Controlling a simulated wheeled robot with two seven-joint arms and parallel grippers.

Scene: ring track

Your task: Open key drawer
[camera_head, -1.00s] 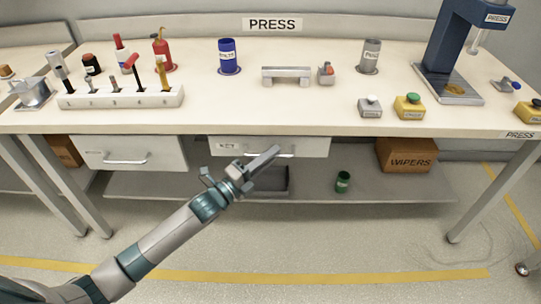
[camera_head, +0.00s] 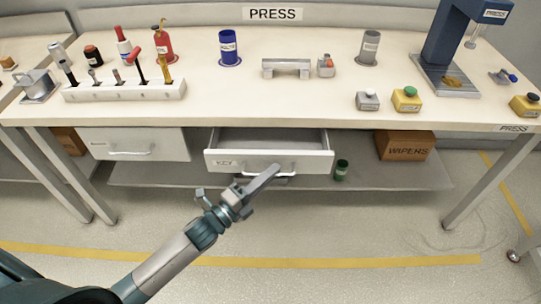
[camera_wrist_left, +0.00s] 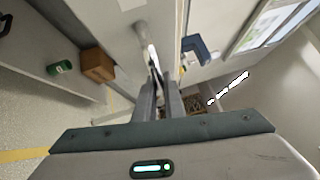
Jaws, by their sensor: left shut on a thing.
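The key drawer (camera_head: 240,163) is the white drawer under the middle of the workbench, with a "KEY" label at its left. It stands pulled out, and its grey inside shows from above with nothing visible in it. My left gripper (camera_head: 270,173) is at the drawer's front, shut on its bar handle (camera_head: 290,172), which the fingers partly hide. In the left wrist view the gripper's fingers (camera_wrist_left: 160,85) close around a pale bar at their tips. My right gripper is not in view.
A second white drawer (camera_head: 133,145) is closed at left. The workbench (camera_head: 220,100) overhangs both. The floor in front is clear.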

